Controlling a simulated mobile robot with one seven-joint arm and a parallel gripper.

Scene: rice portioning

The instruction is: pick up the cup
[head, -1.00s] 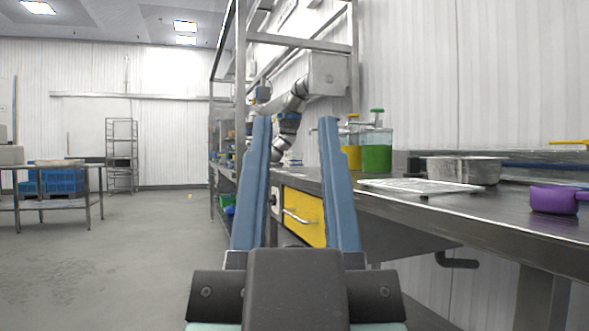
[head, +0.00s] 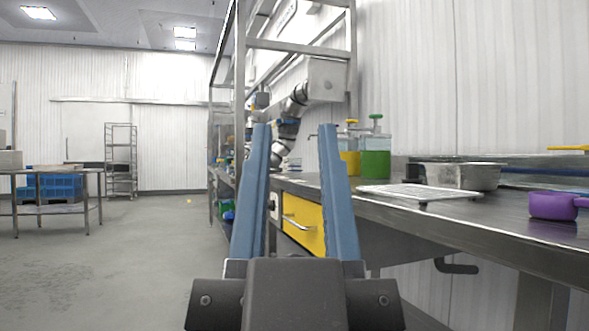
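A purple cup (head: 551,206) with a handle toward the right sits on the steel counter (head: 470,222) at the right edge of the head view. The handle runs to the frame edge. My gripper (head: 293,128) points forward in the middle of the view, with its two blue fingers apart and nothing between them. It is well to the left of the cup, beside the counter's front edge.
A tall steel frame (head: 240,110) stands ahead.

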